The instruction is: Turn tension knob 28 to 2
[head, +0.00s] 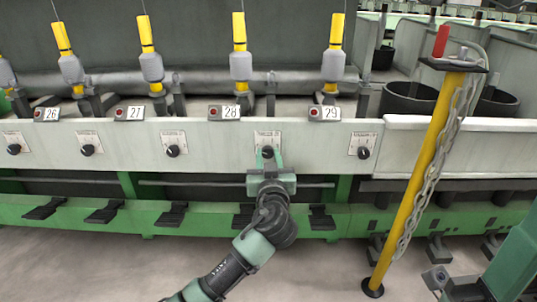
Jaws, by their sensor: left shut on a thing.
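A row of black tension knobs runs along the white front rail, each on a small printed plate. Number label 28 (231,112) is on the rail, and a black knob (267,152) sits below and to its right. My left gripper (268,160) reaches up to this knob from below and is shut on it. The fingers cover part of the knob, and its pointer and scale are too small to read.
Neighbouring knobs (173,150) and (363,152) sit either side. Yellow bobbins (240,32) stand above the rail. Black pedals (172,215) line the green lower beam. A yellow post (420,175) with a chain stands to the right. Grey floor (90,270) is clear at lower left.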

